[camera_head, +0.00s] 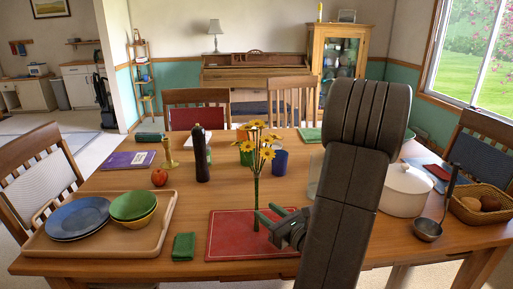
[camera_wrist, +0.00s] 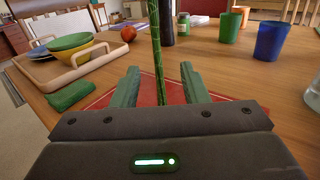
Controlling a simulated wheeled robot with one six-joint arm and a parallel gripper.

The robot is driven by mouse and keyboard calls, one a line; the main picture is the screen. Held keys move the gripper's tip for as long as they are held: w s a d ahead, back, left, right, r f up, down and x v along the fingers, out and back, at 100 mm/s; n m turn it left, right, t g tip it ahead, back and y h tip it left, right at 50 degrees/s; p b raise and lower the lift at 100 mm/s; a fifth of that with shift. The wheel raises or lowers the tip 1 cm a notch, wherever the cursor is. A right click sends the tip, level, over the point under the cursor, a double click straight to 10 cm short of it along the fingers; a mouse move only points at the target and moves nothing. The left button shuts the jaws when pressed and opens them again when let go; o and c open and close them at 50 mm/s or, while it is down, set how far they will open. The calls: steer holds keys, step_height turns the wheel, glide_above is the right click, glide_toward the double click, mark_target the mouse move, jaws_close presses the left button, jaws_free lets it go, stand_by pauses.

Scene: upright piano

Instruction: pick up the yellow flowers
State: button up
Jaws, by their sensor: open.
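The yellow flowers (camera_head: 257,148) stand upright above a red placemat (camera_head: 228,236) near the front of the wooden table. Their green stems (camera_wrist: 157,50) rise between my two fingers in the wrist view, with gaps on both sides. My gripper (camera_head: 272,216) is open and low over the placemat, its fingers around the lower stems. The blossoms are out of the wrist view. The foot of the stems is partly hidden by my gripper.
A tray (camera_head: 60,243) with plates and bowls is at left, beside a folded green cloth (camera_head: 184,246). A dark bottle (camera_head: 201,143) and a blue cup (camera_head: 279,160) stand behind the flowers. A white pot (camera_head: 404,190) and ladle (camera_head: 428,229) are at right.

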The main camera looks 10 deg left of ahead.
steer(key=shift+x, duration=2.7)
steer(key=shift+s, duration=0.1)
jaws_close()
